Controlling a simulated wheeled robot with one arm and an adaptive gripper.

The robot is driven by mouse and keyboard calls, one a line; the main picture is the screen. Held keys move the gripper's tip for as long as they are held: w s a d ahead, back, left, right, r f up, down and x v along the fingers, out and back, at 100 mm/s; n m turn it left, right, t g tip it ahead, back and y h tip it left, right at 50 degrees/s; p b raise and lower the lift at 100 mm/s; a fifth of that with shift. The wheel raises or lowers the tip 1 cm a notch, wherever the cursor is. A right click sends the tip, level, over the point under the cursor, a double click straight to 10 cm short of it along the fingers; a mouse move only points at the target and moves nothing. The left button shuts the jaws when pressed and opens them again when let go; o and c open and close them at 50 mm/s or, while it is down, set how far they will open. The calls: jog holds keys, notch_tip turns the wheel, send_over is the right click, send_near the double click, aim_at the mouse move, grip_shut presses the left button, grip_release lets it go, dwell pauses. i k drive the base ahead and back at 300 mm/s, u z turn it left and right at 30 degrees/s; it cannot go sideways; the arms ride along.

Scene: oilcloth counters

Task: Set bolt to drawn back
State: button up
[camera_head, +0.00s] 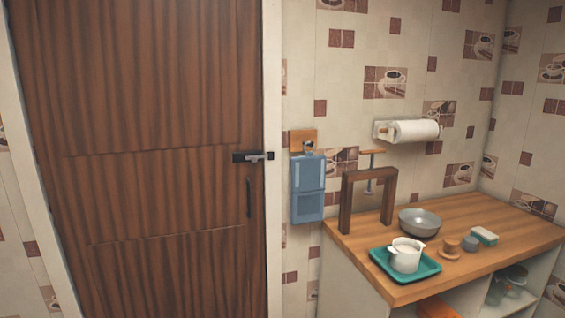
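The bolt (257,157) is a small grey bar on a dark plate, at the right edge of the brown wooden door (150,195), a little above mid-picture. The bar lies level, and its right end seems to reach across the door's edge onto the white frame (272,80). It is too small to tell exactly how far it goes in. A dark upright handle (249,197) sits on the door below the bolt. The door looks closed. My gripper is not in view.
A wooden counter (470,215) holds a brown frame with a screw (347,200), a metal bowl (419,222), and a teal tray (378,262) with a white jug (405,257).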

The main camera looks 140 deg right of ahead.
aim_at(254, 158)
jog(key=z, duration=5.4)
jog(key=i, duration=0.6)
jog(key=u, duration=1.9)
